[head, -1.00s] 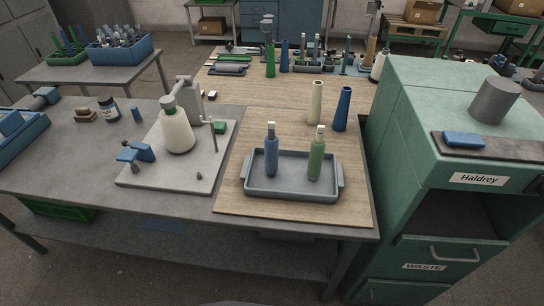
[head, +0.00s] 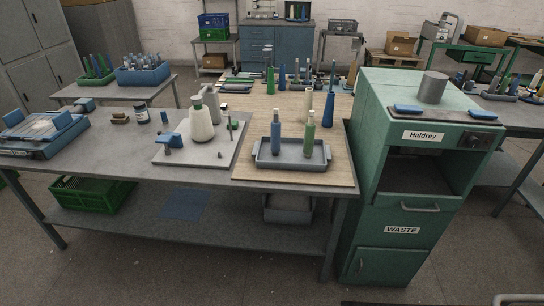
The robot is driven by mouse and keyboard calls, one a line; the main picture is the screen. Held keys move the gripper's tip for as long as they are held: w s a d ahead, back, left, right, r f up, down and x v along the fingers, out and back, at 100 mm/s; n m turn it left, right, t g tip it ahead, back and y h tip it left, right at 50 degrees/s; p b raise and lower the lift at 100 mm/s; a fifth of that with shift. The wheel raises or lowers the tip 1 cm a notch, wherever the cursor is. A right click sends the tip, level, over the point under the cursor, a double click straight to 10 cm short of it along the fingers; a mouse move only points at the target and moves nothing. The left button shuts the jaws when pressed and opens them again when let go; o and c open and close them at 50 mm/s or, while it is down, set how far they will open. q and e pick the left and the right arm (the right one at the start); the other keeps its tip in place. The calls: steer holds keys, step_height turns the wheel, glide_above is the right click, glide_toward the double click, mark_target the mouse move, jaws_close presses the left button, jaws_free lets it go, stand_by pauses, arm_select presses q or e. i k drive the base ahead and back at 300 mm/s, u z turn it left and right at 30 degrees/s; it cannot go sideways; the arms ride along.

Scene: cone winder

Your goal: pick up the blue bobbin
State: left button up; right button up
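A blue bobbin (head: 276,138) with a pale top stands upright in a grey tray (head: 290,162) on the wooden part of the workbench. A green bobbin (head: 309,136) with a similar top stands to its right in the same tray, apart from it. A plain blue cone (head: 328,108) and a cream cone (head: 308,104) stand on the wood behind the tray. Neither of my grippers is in view.
A green Haldrey cabinet (head: 405,160) stands right of the bench (head: 100,167). A winder with a cream cone (head: 200,124) stands left of the tray. Several bobbins fill the back of the wooden top. Floor in front is open.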

mark_target(277, 125)
steer(key=z, duration=1.35)
steer(key=i, duration=1.65)
steer(key=u, duration=0.8)
